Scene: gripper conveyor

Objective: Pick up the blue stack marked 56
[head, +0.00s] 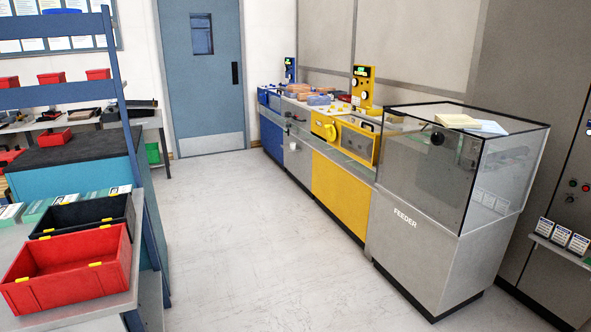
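I cannot make out a blue stack marked 56, as no such number is readable in the head view. A small blue-grey stack (318,100) lies on top of the conveyor line, near several orange-brown stacks (298,88). Any mark on it is too small to read. Neither of my grippers is in view.
A grey glass-topped feeder (418,232) stands at the right, joined to the yellow machine section (340,190). At left a table holds a red bin (66,268), a black bin (85,214) and green-white stacks (60,205). The floor (240,240) between is clear.

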